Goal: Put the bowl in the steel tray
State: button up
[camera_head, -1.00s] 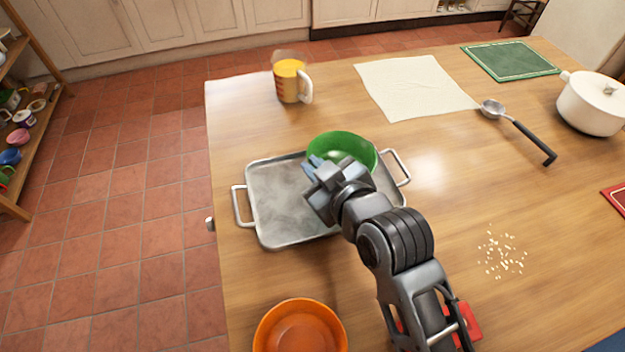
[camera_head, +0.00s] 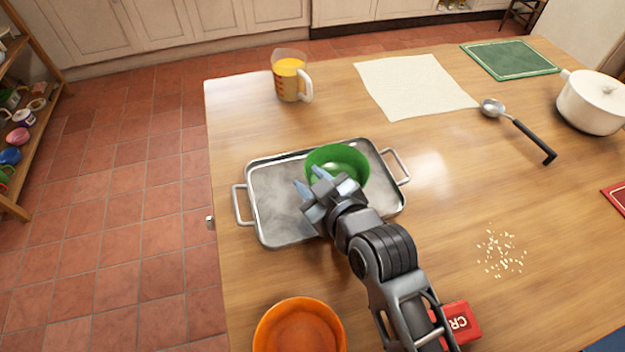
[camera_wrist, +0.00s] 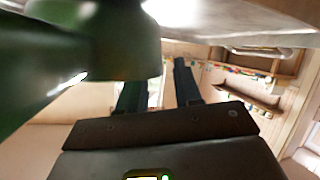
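The green bowl (camera_head: 340,160) is upright inside the steel tray (camera_head: 270,222), at its far right part, and looks to rest on the tray floor. My gripper (camera_head: 309,181) is at the bowl's near left side, low over the tray. Its two fingers stand apart, with a clear gap between them in the wrist view (camera_wrist: 158,85). The bowl (camera_wrist: 110,35) fills the upper left there and hides one fingertip. The tray (camera_wrist: 225,35) shows along the top. My gripper hides part of the bowl's near side.
An orange bowl (camera_head: 300,330) stands near the front left table edge. A red box (camera_head: 458,322) lies beside my arm. A measuring jug (camera_head: 289,78), a cloth (camera_head: 415,85), a ladle (camera_head: 525,132) and a white pot (camera_head: 592,103) are farther back.

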jog(key=v, duration=1.2)
jog(key=s+d, duration=0.1)
jog(key=s+d+f+m+h, duration=0.1)
jog(key=s+d, duration=0.1)
jog(key=s+d+f+m, duration=0.1)
jog(key=s, duration=0.1)
jog(key=shift+d+f+t, duration=0.15)
jog(key=shift+d+t, duration=0.25)
jog(key=s+d+m+h, duration=0.1)
jog(key=s+d, duration=0.1)
jog(key=s+d+m, duration=0.1)
jog(key=s+d, duration=0.1)
jog(key=s, duration=0.1)
jog(key=s+d+m+t+h, duration=0.1)
jog(key=s+d, duration=0.1)
jog(key=s, duration=0.1)
jog(key=shift+s+f+h, duration=0.1)
jog(key=shift+s+h, duration=0.1)
jog(key=shift+h, duration=0.1)
jog(key=s+d+r+m+h, duration=0.1)
jog(key=s+d+r+m, duration=0.1)
jog(key=s, duration=0.5)
jog(key=s+d+r+m+t+h, duration=0.1)
jog(key=s+d+r+m, duration=0.1)
jog(key=s+r, duration=0.3)
jog(key=shift+s+d+h, duration=0.3)
jog(key=shift+s+d, duration=0.5)
jog(key=shift+s, duration=0.3)
